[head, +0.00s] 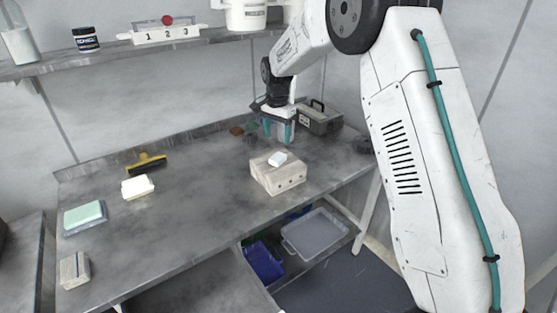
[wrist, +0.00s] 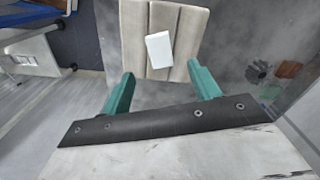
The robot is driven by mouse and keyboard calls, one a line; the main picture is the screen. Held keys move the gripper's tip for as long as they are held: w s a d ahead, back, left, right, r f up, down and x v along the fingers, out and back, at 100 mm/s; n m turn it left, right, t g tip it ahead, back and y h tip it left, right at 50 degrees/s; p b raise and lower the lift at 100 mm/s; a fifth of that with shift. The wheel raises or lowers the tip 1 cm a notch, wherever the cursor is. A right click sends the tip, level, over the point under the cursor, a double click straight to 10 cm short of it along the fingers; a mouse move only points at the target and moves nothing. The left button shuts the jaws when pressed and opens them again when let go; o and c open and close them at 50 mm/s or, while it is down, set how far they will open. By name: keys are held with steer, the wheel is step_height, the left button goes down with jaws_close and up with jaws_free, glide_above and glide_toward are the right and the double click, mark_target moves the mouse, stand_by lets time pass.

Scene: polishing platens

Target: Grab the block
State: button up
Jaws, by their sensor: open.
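A pale wooden-looking block (head: 272,180) with grooves on top and holes in its side stands on the grey bench near its front right edge. A small white block (head: 278,159) lies on top of it. My gripper (head: 279,136), with teal fingers, is above and behind them. In the wrist view my gripper (wrist: 160,75) is open and empty. There the grooved block (wrist: 133,35) and the white block (wrist: 159,49) appear between and beyond the fingertips. A striped block (head: 75,270) sits at the front left of the bench.
A green-topped pad (head: 84,217), a cream block (head: 137,187) and a yellow-handled brush (head: 146,162) lie to the left. A grey toolbox (head: 320,119) stands behind my gripper. A shelf (head: 110,63) runs above. Blue and clear bins (head: 314,234) sit below. The bench middle is clear.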

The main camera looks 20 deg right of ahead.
mark_target(278, 157)
steer(key=f, duration=0.3)
steer(key=shift+w, duration=0.2)
step_height(278, 157, down, 6)
steer(key=shift+d+r, duration=0.15)
steer(key=shift+r, duration=0.1)
steer(key=c, duration=1.1)
